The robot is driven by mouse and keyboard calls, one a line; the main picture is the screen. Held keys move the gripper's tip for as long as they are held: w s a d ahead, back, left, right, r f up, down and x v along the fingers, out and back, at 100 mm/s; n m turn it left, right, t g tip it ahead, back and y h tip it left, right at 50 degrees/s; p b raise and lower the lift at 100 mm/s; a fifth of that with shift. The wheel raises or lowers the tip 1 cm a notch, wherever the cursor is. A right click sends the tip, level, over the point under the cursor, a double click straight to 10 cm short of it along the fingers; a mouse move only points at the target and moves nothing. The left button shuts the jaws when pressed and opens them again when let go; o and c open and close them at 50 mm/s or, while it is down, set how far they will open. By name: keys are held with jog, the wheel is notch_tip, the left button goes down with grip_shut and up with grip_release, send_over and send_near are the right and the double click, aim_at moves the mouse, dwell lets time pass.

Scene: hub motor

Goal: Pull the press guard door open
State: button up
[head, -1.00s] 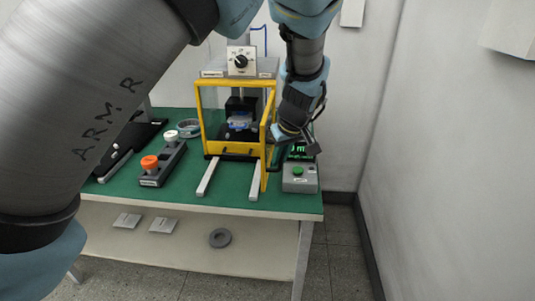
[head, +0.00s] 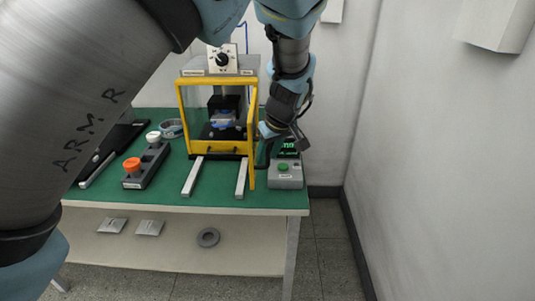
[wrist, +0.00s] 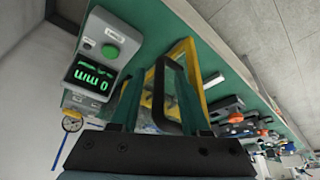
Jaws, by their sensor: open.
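The press (head: 222,62) stands on the green table inside a yellow guard frame (head: 181,118). The guard door (head: 252,165) is a narrow yellow panel at the frame's right side, seen almost edge-on and standing out toward me. A black door handle loop shows in the wrist view (wrist: 159,95). My gripper (head: 279,137) is just right of the door. In the wrist view my gripper's two fingers (wrist: 160,78) are apart, with the handle between them. Whether either finger touches the handle I cannot tell. The yellow door frame (wrist: 184,50) shows behind it.
A grey control box with a green button (head: 284,168) stands close right of the door. A grey box with an orange knob (head: 132,165) is on the left. Two light rails (head: 193,176) lie in front of the press. A wall is at the right.

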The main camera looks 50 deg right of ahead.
jog(key=b+v, duration=0.3)
jog(key=v, duration=0.7)
jog(key=shift+r, duration=0.4)
jog(key=shift+s, duration=0.15)
